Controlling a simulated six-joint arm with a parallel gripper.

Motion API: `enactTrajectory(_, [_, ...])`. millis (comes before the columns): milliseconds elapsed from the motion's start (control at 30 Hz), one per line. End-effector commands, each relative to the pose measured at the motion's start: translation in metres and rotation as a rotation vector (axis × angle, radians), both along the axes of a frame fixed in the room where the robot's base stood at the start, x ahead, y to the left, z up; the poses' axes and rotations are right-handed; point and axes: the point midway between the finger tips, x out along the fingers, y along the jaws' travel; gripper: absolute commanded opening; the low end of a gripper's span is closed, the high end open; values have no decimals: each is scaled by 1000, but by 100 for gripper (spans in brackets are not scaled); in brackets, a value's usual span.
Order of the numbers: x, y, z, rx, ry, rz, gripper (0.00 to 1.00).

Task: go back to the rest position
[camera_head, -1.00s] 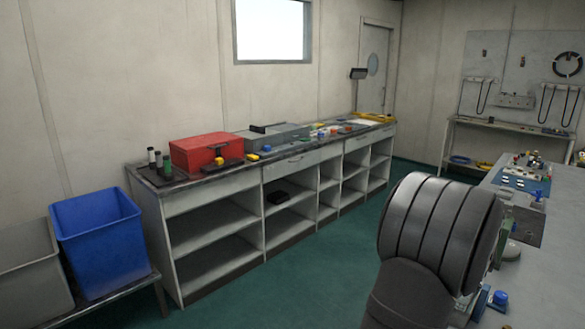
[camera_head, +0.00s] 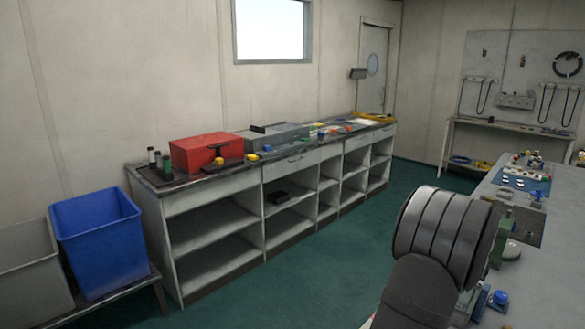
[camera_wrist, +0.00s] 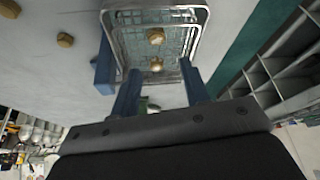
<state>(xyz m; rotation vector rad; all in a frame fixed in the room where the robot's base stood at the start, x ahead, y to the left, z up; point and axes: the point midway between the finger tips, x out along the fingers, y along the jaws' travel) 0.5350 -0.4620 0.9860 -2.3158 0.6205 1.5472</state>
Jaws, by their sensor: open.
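My gripper (camera_wrist: 160,88) shows in the wrist view with its two blue fingers apart and nothing visible between the tips. Beyond the fingers is a clear-looking tray with a metal wire rim (camera_wrist: 152,14), holding two brass fittings (camera_wrist: 156,36). I cannot tell whether the fingers touch the tray.
The grey workbench (camera_head: 560,255) at right carries a blue mat with small parts (camera_head: 525,182), a green fixture (camera_head: 503,240) and a blue-topped piece (camera_head: 500,298). Shelving (camera_head: 215,235) with a red toolbox (camera_head: 205,152) lines the wall. A blue bin (camera_head: 100,245) stands left. Green floor between is clear.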

Motion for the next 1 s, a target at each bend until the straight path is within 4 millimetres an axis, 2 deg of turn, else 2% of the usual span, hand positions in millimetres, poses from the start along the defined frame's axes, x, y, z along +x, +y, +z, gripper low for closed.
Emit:
enactTrajectory(33, [-5, -3, 10, -3, -3, -3, 42])
enactTrajectory(667, [-110, -37, 74, -2, -1, -4, 42])
enactTrajectory(1000, [-171, -55, 50, 2, 1, -144, 42])
